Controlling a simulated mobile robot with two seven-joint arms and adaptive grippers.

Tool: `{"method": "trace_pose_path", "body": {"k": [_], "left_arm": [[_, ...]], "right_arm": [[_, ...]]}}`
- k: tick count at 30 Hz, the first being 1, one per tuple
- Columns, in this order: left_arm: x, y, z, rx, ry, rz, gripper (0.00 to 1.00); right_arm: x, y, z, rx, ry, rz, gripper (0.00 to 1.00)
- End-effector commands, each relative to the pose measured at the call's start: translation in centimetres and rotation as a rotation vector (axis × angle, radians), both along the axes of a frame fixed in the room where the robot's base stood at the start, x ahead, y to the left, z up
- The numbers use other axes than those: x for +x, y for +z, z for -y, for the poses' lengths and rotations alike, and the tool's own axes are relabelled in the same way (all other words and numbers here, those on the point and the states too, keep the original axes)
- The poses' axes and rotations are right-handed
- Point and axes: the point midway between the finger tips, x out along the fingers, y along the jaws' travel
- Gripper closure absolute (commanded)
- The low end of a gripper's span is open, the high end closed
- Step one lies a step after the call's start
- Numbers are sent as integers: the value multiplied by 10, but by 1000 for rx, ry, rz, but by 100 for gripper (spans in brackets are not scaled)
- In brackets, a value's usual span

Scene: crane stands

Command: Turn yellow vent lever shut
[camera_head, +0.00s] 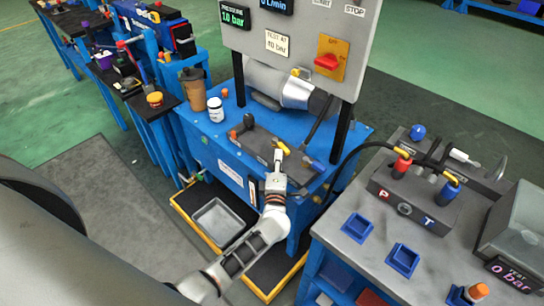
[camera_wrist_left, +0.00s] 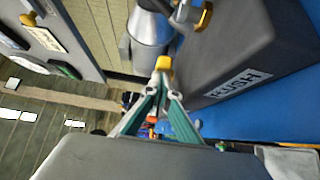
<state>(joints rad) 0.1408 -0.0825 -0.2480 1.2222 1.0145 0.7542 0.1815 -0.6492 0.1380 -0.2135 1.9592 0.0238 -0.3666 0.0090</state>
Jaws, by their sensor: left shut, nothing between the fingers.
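My left gripper (camera_head: 278,158) is shut and empty over the dark block on the blue bench, with its arm coming up from below. A small yellow lever-like piece (camera_head: 283,147) shows right at its fingertips. In the left wrist view the shut fingers (camera_wrist_left: 162,84) meet just below this yellow piece (camera_wrist_left: 163,63); I cannot tell whether they touch it. The dark block (camera_wrist_left: 240,45) carries a label ending in "USH". My right gripper is not in view.
A panel (camera_head: 300,45) with a red switch (camera_head: 327,62) stands behind the block. A brown cup (camera_head: 194,90) and a white jar (camera_head: 215,109) stand left on the bench. A black hose (camera_head: 350,155) runs right to the grey table (camera_head: 345,235). A grey tray (camera_head: 218,222) lies below.

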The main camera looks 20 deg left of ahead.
Motion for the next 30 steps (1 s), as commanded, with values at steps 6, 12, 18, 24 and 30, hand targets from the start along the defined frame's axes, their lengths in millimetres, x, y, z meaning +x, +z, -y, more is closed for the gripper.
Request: {"method": "trace_pose_path", "body": {"k": [6,12,18,24,30], "left_arm": [[7,0,10,-1,-2,0,100],[11,0,14,-1,-2,1,100],[12,0,15,-1,-2,0,100],[12,0,16,-1,-2,0,100],[12,0,15,-1,-2,0,100]], "right_arm": [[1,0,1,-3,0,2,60],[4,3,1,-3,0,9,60],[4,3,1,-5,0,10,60],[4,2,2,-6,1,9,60],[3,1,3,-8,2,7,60]]}}
